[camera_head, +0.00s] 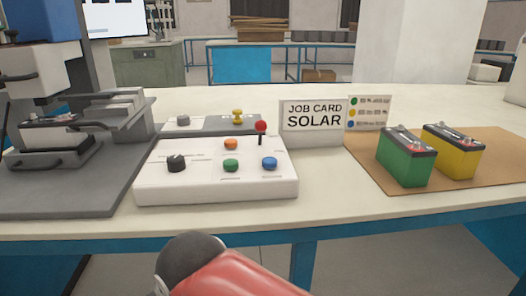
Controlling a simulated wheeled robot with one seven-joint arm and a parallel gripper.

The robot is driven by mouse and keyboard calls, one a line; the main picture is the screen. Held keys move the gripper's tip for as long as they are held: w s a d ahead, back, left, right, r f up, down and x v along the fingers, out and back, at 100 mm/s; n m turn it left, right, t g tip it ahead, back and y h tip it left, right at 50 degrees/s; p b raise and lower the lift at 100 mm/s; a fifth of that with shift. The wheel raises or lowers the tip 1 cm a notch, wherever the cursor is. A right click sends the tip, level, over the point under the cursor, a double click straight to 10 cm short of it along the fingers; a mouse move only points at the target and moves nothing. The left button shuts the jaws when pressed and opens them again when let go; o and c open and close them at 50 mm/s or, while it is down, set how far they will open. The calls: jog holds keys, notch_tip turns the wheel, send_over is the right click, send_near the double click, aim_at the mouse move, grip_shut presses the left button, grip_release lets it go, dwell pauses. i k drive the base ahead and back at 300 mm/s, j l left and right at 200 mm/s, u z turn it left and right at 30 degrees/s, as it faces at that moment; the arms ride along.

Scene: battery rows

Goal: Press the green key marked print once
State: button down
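A white control box (216,184) stands on the workbench. On its sloping top is a green key (231,166), front of centre, below an orange key (231,144) and left of a blue key (270,163). The small print beside the keys is too small to read, so I cannot tell which is marked print. A black knob (176,163) sits at the left and a red-topped lever (261,127) at the back right. Nothing touches the green key. My gripper is not in view; only a red and dark part of my arm shows at the bottom, in front of the bench.
A grey machine (112,100) holding a battery stands at left. Behind the box is a grey panel (211,124) with a yellow knob. A sign (312,115) reads JOB CARD SOLAR. Green (405,160) and yellow (455,153) batteries stand on a brown mat (390,183) at right.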

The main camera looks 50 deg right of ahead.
aim_at(228, 163)
jog(key=k+l+z, duration=0.1)
jog(key=z, duration=0.35)
jog(key=k+l+z, duration=0.2)
jog(key=z, duration=0.25)
jog(key=k, duration=0.05)
